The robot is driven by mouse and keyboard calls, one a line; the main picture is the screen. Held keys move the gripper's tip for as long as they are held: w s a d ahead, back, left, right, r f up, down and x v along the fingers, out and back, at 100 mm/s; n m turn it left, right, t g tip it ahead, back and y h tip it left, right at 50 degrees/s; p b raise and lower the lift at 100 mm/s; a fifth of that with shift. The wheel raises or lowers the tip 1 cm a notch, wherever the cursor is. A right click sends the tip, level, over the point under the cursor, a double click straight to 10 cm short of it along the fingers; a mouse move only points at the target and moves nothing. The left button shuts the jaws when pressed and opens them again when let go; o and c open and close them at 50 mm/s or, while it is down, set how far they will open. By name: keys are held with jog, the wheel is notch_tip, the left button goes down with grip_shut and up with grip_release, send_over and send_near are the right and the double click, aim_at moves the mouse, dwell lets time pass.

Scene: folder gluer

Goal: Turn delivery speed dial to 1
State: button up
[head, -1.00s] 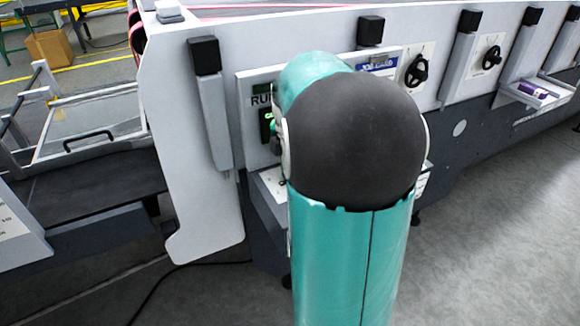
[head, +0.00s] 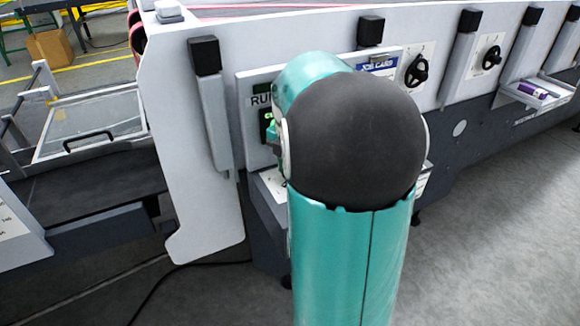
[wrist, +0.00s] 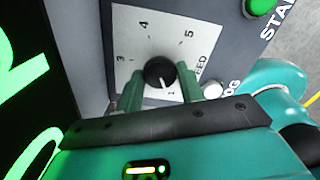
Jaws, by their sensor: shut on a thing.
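The delivery speed dial (wrist: 156,71) is a round black knob on a white plate (wrist: 127,25) with a numbered scale, seen in the wrist view. The numbers 3, 4 and 5 show around it, and a 1 shows just below the knob. A white mark on the knob points down, close to the 1. The 2 is not visible near the left finger. My gripper (wrist: 162,74) has one teal finger on each side of the knob and is shut on it. In the head view my arm hides the dial and the fingers.
A green button (wrist: 258,7) and a white button (wrist: 213,91) sit right of the dial. A lit green display (wrist: 25,70) is at the left. In the head view, black handwheels (head: 416,70) and a purple item on a tray (head: 532,90) lie along the machine to the right.

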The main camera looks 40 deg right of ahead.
jog(key=shift+r, duration=0.1)
jog(key=o, duration=1)
notch_tip(320, 180, up, 14)
jog(key=shift+f, duration=0.1)
jog(key=s+a+f+m+t, duration=0.2)
jog(key=a+m, duration=0.4)
jog(key=a, duration=0.3)
jog(key=s+a+f+m+t, duration=0.1)
jog(key=s+a+f+m, duration=0.2)
jog(key=s+a+m, duration=0.2)
jog(key=s+a+f+m+t, duration=0.2)
jog(key=s+a+m, duration=0.2)
jog(key=a+m, duration=0.4)
jog(key=shift+s+a+f+t, duration=0.1)
jog(key=shift+a+f+t, duration=0.1)
jog(key=shift+a, duration=1.2)
jog(key=shift+a+f+t, duration=0.1)
jog(key=shift+a+f, duration=0.05)
jog(key=shift+a, duration=1.25)
